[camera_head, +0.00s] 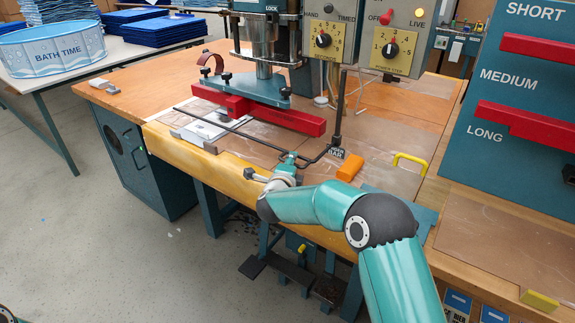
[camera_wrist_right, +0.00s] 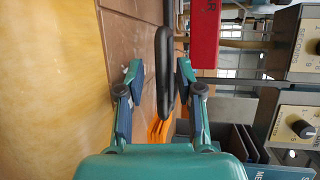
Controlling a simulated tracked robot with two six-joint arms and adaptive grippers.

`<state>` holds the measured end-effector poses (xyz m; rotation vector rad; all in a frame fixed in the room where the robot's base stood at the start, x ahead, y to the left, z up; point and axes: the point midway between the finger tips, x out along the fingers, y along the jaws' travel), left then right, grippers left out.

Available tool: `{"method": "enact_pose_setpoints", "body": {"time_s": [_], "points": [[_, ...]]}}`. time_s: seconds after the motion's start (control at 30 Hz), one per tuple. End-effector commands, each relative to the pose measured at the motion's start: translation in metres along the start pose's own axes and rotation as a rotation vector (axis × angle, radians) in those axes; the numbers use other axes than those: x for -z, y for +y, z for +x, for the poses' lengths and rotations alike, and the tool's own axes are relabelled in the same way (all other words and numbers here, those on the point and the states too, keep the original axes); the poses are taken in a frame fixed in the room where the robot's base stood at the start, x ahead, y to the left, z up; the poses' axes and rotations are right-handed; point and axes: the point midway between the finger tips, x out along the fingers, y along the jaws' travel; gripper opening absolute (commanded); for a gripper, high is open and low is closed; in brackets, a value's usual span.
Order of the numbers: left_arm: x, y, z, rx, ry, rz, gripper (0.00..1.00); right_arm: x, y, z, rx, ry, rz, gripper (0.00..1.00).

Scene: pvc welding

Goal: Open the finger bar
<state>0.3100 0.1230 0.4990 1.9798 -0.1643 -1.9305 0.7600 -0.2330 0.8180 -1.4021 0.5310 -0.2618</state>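The finger bar (camera_head: 241,133) is a thin black bent rod over the front of the welding table, with an upright part rising beside the machine. Its label stands at the bend, partly readable. My right gripper (camera_head: 290,158) is at the bar's front stretch, near the bend. In the right wrist view, the bar (camera_wrist_right: 164,75) runs between the two fingers of my right gripper (camera_wrist_right: 160,70). The fingers are apart, with a gap visible on both sides of the bar. My left gripper is not in view.
A red bar (camera_head: 262,112) sits under the press behind the finger bar. An orange block (camera_head: 350,167) and a yellow handle (camera_head: 410,160) lie right of my gripper. A white sheet (camera_head: 212,127) lies on the left. A teal rack (camera_head: 520,90) stands at the right.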

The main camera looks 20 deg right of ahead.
Motion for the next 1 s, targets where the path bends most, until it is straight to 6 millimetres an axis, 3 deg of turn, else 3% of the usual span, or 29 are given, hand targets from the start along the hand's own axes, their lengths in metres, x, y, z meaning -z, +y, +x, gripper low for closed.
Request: {"method": "enact_pose_setpoints", "body": {"time_s": [0.03, 0.23, 0.53, 0.57, 0.73, 0.87, 1.0], "points": [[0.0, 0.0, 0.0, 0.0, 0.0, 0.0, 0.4, 0.0, 0.0, 0.0, 0.0, 0.0, 0.0, 0.33], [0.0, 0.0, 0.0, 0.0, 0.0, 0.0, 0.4, -0.001, 0.0, -0.001, 0.0, 0.0, 0.0, 0.0], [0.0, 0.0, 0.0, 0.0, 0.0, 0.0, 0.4, -0.001, 0.001, -0.001, -0.002, -0.001, -0.001, 0.0], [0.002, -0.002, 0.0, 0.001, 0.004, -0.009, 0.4, -0.018, 0.005, -0.01, -0.003, -0.008, -0.002, 0.0], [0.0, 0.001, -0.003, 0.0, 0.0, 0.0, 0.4, -0.006, -0.003, -0.004, -0.004, -0.007, -0.002, 0.0], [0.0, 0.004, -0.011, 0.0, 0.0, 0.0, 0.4, -0.006, -0.021, -0.006, 0.0, -0.008, -0.001, 0.0], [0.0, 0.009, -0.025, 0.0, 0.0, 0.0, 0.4, -0.008, -0.054, -0.012, 0.005, -0.008, 0.002, 0.0]]}}
